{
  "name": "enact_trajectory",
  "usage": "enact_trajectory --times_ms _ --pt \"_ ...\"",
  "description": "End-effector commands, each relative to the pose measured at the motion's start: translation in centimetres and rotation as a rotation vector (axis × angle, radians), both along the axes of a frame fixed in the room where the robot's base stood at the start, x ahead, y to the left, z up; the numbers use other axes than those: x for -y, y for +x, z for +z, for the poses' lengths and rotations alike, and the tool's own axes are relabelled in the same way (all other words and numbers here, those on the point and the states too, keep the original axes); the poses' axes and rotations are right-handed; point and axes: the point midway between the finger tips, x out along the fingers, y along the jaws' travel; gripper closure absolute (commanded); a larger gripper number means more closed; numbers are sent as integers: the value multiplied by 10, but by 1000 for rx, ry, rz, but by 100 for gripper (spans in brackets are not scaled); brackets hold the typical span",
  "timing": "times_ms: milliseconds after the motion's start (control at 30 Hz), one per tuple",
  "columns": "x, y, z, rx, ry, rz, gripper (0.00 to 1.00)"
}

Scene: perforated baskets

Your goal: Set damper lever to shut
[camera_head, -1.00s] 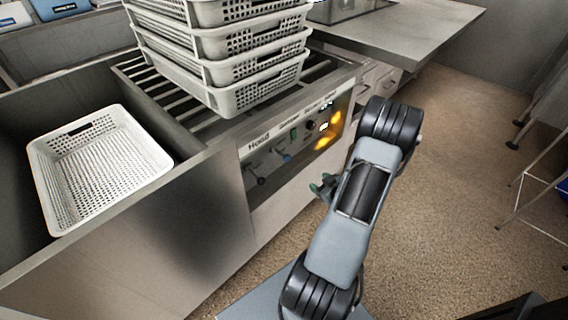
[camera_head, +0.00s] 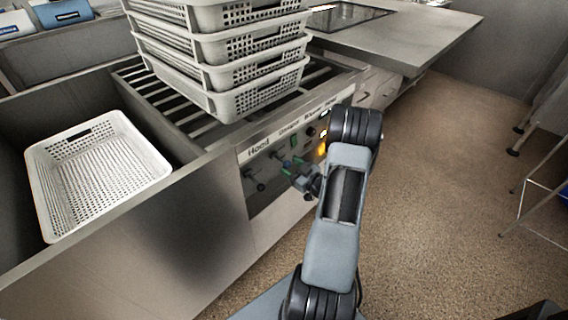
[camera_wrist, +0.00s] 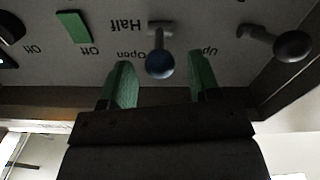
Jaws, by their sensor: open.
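The control panel (camera_head: 262,158) is on the front of the counter. In the wrist view, a dark lever with a round blue-grey knob (camera_wrist: 160,64) stands out from it beside the upside-down words "Half" and "Open", which suggest the damper lever. My gripper (camera_wrist: 162,76) is open, with one green fingertip on each side of this knob and a gap to both. A second ball-ended lever (camera_wrist: 291,46) is to the right, outside the fingers. In the head view my gripper (camera_head: 299,174) is at the panel and partly hides the controls. The lever's exact setting is unclear.
A green switch (camera_wrist: 72,27) marked "Off" is left of the lever. Stacked white baskets (camera_head: 240,72) stand on the slatted counter top above the panel. A single basket (camera_head: 70,200) lies in the bin at left.

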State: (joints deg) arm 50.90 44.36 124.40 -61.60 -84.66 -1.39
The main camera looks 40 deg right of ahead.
Motion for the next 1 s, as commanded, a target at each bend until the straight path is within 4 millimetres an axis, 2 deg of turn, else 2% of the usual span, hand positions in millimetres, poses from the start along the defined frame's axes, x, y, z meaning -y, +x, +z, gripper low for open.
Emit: enact_trajectory --times_ms 100,300,700,1000 --pt "-4 17 -1 0 -1 3 44" --pt "-6 33 -1 -1 0 1 44" --pt "-7 37 0 -1 0 -1 44" --pt "-7 37 0 -1 0 -1 72"
